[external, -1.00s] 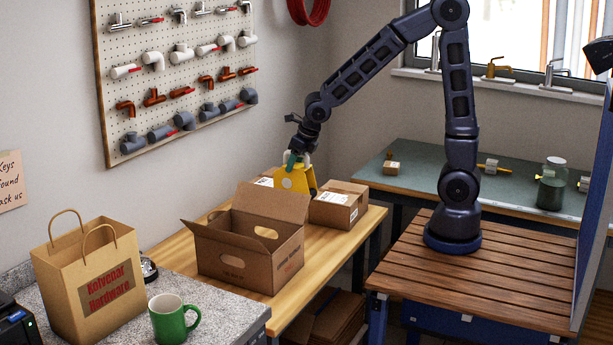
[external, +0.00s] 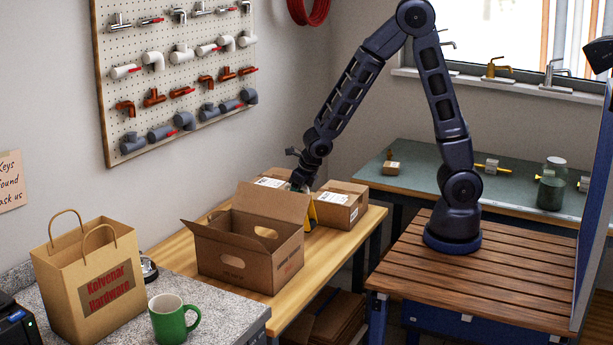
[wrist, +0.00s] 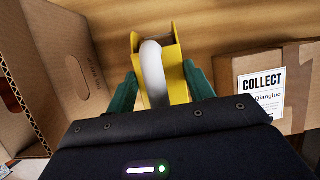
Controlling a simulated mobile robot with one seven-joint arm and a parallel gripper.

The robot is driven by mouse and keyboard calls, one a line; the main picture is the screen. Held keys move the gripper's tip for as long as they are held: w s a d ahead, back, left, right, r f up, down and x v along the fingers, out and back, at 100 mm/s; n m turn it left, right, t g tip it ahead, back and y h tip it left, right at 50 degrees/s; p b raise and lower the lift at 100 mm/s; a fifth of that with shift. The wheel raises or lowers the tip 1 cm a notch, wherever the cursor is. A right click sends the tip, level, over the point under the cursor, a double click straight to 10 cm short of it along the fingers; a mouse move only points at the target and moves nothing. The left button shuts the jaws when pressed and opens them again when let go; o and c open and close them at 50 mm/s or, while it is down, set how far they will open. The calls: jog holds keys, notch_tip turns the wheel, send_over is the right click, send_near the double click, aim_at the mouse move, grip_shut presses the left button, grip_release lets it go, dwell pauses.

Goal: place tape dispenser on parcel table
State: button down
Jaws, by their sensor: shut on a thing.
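The yellow tape dispenser (wrist: 177,68) with a white tape roll (wrist: 153,72) is between the green fingers of my gripper (wrist: 160,92), which is shut on it. In the external view, only a yellow edge of the dispenser (external: 311,214) shows behind the open box, low at the wooden parcel table (external: 318,258). Whether its base touches the tabletop cannot be told. My gripper (external: 300,184) is partly hidden behind the box flap.
The open cardboard box (external: 235,262) stands left of the dispenser. A closed labelled parcel (external: 337,212) stands close on its right, with another parcel (external: 271,177) behind. A green mug (external: 172,318) and paper bag (external: 92,275) stand on the grey counter.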

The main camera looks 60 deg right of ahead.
jog(key=shift+f, duration=1.75)
jog(key=c, duration=0.6)
grip_release()
